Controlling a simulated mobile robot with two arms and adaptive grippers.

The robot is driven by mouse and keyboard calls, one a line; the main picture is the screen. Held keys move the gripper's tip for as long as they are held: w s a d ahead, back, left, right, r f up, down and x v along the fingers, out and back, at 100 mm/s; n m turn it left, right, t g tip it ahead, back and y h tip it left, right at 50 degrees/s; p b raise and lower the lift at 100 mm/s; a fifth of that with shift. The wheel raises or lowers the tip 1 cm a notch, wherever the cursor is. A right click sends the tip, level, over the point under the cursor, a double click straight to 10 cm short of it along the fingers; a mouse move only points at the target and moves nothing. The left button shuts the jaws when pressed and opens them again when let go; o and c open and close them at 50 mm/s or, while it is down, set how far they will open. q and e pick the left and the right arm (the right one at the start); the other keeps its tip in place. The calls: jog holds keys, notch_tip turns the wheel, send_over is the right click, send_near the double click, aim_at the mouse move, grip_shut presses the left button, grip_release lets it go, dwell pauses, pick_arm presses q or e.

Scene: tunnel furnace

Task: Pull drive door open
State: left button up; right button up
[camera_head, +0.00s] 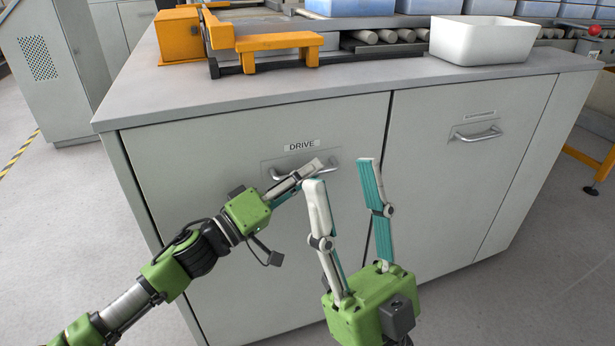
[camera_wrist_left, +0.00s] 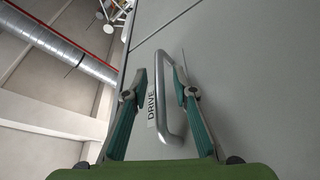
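The drive door (camera_head: 345,120) is a light grey panel, closed flush on the cabinet front, with a "DRIVE" label (camera_head: 301,145). Its metal bar handle (camera_head: 333,169) sits just below the label. My left gripper (camera_head: 312,168) is at the handle and hides part of it. In the left wrist view my left gripper (camera_wrist_left: 157,73) is open, with one finger on each side of the handle (camera_wrist_left: 180,120). Contact with the handle cannot be told. My right gripper (camera_head: 341,174) is open and empty, in front of the drive door and right of my left gripper.
A second grey door with its own handle (camera_head: 478,134) is to the right, closed. A white bin (camera_head: 482,42), blue crates (camera_head: 350,7) and a yellow bracket (camera_head: 279,42) stand on top. The floor (camera_head: 545,300) at the right is clear.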

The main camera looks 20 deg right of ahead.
pick_arm(q)
jog(key=shift+d, duration=0.1)
grip_shut()
